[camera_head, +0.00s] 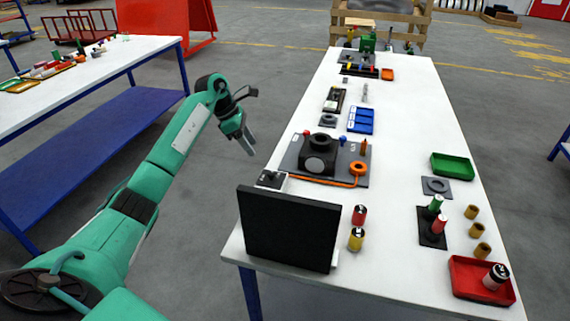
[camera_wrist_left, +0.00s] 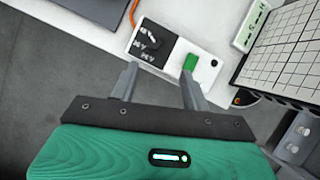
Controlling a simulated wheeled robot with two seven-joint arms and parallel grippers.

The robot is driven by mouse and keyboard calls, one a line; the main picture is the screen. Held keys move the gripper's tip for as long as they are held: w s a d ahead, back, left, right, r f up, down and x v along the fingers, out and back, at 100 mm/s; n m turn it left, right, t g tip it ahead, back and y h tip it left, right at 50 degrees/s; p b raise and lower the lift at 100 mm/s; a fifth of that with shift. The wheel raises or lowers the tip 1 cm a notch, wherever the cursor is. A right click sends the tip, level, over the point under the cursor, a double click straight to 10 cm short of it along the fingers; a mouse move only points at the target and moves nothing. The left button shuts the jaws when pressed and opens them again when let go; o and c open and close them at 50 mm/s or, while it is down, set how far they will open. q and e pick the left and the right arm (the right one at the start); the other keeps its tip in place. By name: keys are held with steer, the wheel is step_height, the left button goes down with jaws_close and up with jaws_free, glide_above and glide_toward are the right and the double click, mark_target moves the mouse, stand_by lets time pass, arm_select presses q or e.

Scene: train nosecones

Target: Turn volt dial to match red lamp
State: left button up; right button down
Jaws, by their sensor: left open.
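The volt dial, a dark knob (camera_wrist_left: 150,44), sits on a black face with white markings on a small white box (camera_wrist_left: 205,68). The box also shows in the head view (camera_head: 270,179), small, behind the black panel. My left gripper (camera_head: 247,144) is in the air off the table's left edge, short of the box. In the left wrist view its open fingers (camera_wrist_left: 158,85) point toward the box, with nothing between them. I cannot make out a lit red lamp. My right gripper is out of view.
The upright black panel (camera_head: 288,228) stands just in front of the box; its gridded side (camera_wrist_left: 279,62) is close on the right in the wrist view. An orange tube (camera_head: 325,180) and grey fixture plate (camera_head: 292,158) lie behind. Red and yellow cylinders (camera_head: 357,238) stand right of the panel.

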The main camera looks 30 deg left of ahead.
arm_select(q)
steer(key=w+r, duration=0.1)
steer(key=r, duration=0.1)
steer(key=p, duration=0.4)
glide_toward(270, 172)
steer(key=shift+m+y, duration=0.3)
steer(key=shift+y, duration=0.1)
steer(key=x, duration=0.3)
steer(key=d+x, duration=0.1)
steer(key=x, duration=0.3)
steer(key=shift+r, duration=0.15)
steer(key=shift+w+d+f, duration=0.1)
steer(key=shift+d+f, duration=0.05)
steer(key=shift+f, duration=0.4)
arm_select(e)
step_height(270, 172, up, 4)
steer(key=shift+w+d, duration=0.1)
arm_select(q)
steer(key=c, duration=1)
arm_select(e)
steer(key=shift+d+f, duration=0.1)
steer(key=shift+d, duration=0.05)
